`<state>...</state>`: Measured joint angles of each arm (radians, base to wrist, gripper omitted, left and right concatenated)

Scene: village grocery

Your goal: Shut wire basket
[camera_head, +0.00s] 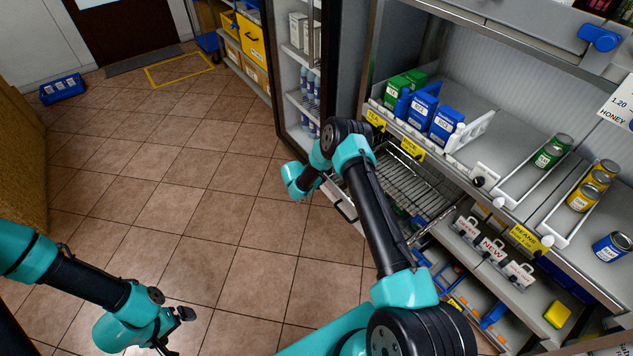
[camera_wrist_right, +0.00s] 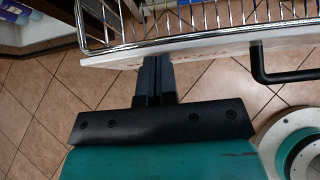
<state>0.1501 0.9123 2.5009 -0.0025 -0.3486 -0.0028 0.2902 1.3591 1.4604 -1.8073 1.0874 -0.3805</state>
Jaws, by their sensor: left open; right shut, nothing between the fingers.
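The wire basket (camera_head: 418,187) is a shiny wire drawer under the middle shelf. It stands pulled out into the aisle. Its pale front panel with a black bar handle (camera_head: 343,209) faces the aisle; my right arm covers part of the basket. In the right wrist view the basket's wires (camera_wrist_right: 200,22) and the panel's pale edge (camera_wrist_right: 205,46) cross the top. My right gripper (camera_wrist_right: 153,68) is shut and empty, its tips at that panel, left of the handle (camera_wrist_right: 262,66); contact is unclear. My left gripper (camera_head: 184,314) is open and empty over the floor, far from the basket.
Blue and green boxes (camera_head: 421,108) stand on the shelf above the basket. Cans (camera_head: 553,150) stand in white trays farther right. A glass-doored cooler (camera_head: 300,80) stands behind the basket.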

